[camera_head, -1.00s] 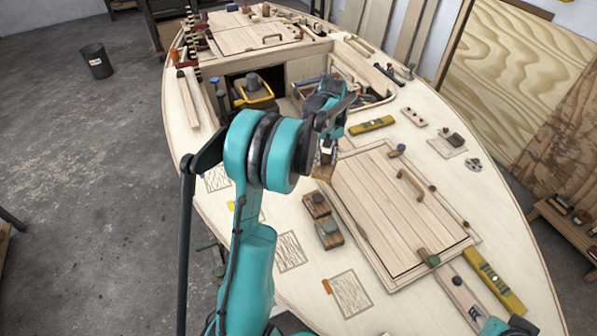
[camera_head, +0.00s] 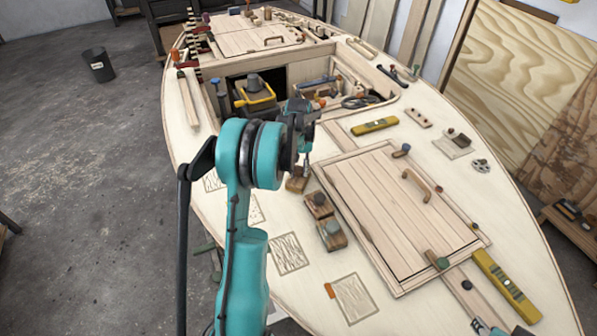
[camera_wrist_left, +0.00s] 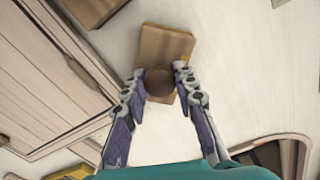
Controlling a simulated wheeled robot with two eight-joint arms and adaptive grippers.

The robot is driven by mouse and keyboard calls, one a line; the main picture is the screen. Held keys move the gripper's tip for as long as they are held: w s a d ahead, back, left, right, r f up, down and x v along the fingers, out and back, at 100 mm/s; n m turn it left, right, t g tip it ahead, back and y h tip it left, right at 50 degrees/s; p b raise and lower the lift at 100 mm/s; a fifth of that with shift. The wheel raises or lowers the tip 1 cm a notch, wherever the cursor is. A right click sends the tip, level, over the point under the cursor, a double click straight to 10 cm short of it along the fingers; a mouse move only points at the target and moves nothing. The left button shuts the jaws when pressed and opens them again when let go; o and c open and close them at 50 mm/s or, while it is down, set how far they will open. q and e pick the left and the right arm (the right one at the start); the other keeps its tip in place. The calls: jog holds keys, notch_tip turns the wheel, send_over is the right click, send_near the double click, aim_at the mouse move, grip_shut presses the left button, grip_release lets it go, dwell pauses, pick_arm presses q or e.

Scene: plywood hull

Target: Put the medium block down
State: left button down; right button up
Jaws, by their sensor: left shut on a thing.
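My left gripper (camera_head: 303,166) is shut on a brown wooden block (camera_head: 296,184) with a round knob, low over the pale deck. In the left wrist view the fingers (camera_wrist_left: 160,80) close on the knob from both sides, and the block (camera_wrist_left: 166,45) extends beyond them. I cannot tell whether its underside touches the deck. Two more knobbed blocks (camera_head: 318,206) (camera_head: 331,234) sit close by, nearer the camera. Hatched rectangles (camera_head: 288,253) (camera_head: 352,298) are marked on the deck; my arm partly covers another (camera_head: 254,209).
A planked hatch (camera_head: 395,210) with a handle lies just right of the blocks. Yellow levels (camera_head: 375,126) (camera_head: 507,286) lie beyond and to the right. The open cockpit holding a yellow-and-black container (camera_head: 254,93) is behind.

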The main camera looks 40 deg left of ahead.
aim_at(299, 169)
pick_arm(q)
jog(key=shift+f, duration=0.1)
jog(key=c, duration=1.2)
grip_release()
notch_tip(299, 169, up, 12)
jog(key=p, duration=0.4)
jog(key=s+d+r+m+t, duration=0.2)
jog(key=s+d+r+m, duration=0.15)
jog(key=d+r, duration=0.55)
jog(key=s+d+f+m+t, duration=0.2)
jog(key=s+d, duration=0.6)
jog(key=d, duration=0.2)
jog(key=s+d+f+m+t, duration=0.2)
jog(key=s+d+m+t, duration=0.1)
jog(key=s+d, duration=0.5)
jog(key=shift+s+d, duration=0.2)
jog(key=shift+d, duration=0.65)
